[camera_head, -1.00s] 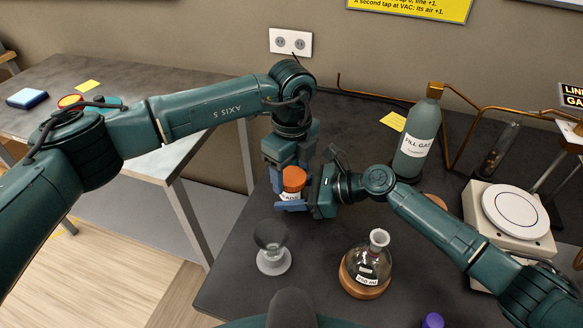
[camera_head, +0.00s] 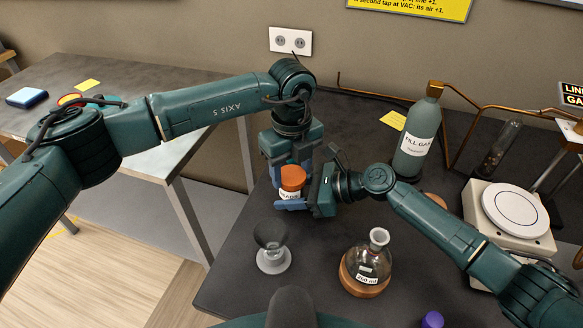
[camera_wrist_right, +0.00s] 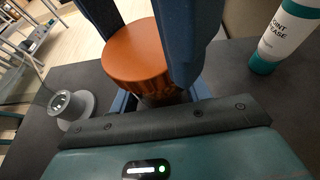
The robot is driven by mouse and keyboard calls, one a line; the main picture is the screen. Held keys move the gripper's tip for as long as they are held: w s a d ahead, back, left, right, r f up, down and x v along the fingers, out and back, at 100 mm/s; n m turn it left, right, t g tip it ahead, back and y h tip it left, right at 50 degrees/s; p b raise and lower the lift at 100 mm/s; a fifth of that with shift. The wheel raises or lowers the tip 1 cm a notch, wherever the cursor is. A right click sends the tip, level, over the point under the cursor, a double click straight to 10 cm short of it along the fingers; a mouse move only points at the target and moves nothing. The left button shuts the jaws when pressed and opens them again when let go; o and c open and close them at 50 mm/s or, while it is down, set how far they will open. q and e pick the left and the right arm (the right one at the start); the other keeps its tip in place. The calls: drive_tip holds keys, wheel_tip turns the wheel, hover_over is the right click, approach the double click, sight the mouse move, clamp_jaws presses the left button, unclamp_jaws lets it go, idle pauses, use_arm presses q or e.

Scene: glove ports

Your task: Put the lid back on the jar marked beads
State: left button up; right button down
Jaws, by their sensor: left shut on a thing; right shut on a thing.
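The orange lid (camera_head: 292,177) sits at the top of a small jar (camera_head: 289,195). The jar's white label is partly hidden and reads roughly "EADS". My left gripper (camera_head: 293,170) points down from above and is shut on the lid, one finger on each side. My right gripper (camera_head: 297,204) comes in from the right, low down, and is shut on the jar. In the right wrist view the lid (camera_wrist_right: 135,50) lies between the left gripper's dark blue fingers, with the jar body (camera_wrist_right: 162,92) below it. The lid's seating is hard to judge.
A grey funnel-like piece on a round base (camera_head: 272,250) stands in front. A flask on a cork ring (camera_head: 368,265) stands front right. A green gas bottle (camera_head: 418,135) and a white hotplate (camera_head: 508,215) are to the right. A grease bottle (camera_wrist_right: 285,35) shows in the wrist view.

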use_arm(q)
drive_tip(key=o, duration=1.1)
drive_tip(key=shift+c, duration=0.2)
drive_tip(key=shift+r, duration=2.25)
drive_tip(key=shift+r, duration=0.2)
drive_tip(key=shift+c, duration=0.7)
wheel_tip(320, 180, up, 3)
drive_tip(key=shift+r+m, duration=0.15)
drive_tip(key=shift+m, duration=0.45)
drive_tip(key=shift+c, duration=0.7)
